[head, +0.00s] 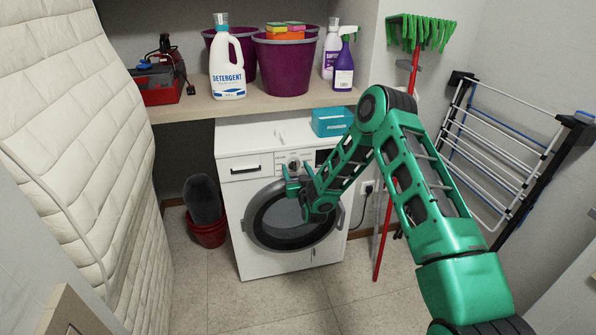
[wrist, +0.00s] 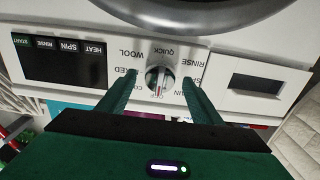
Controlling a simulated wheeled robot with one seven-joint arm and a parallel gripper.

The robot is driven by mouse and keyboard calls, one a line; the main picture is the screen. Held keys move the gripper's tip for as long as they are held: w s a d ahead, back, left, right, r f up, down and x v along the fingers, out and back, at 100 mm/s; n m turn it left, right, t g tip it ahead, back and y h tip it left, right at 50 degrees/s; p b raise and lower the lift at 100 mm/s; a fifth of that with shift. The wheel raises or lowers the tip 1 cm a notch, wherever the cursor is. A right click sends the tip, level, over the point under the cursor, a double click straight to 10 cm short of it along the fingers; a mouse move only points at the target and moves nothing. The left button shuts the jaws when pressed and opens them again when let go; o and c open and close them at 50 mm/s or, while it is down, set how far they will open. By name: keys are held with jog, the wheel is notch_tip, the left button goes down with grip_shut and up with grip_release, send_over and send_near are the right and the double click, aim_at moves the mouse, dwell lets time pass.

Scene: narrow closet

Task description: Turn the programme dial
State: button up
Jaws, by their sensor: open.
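The programme dial (wrist: 159,80) is a round silver knob with a red mark on the washing machine's white front panel. In the wrist view it sits between the two fingers of my gripper (wrist: 153,85), with gaps on both sides. Labels such as WOOL, QUICK and RINSE ring the dial, some hidden by the fingers. In the head view my gripper (head: 296,172) is at the panel of the white washing machine (head: 232,218); the dial (head: 293,165) shows small between the fingers. The gripper is open and holds nothing.
A dark display (wrist: 62,60) and the drawer handle (wrist: 260,83) flank the dial. The round door (head: 292,222) is shut. A teal box (head: 332,122) stands on the machine. A shelf (head: 190,110) above holds detergent and purple buckets. A drying rack (head: 495,150) leans right.

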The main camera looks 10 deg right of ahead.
jog(key=shift+w, duration=0.25)
jog(key=c, duration=1.1)
jog(key=shift+o, duration=0.2)
jog(key=shift+d, duration=0.4)
jog(key=shift+a, duration=0.15)
jog(key=shift+m, duration=0.3)
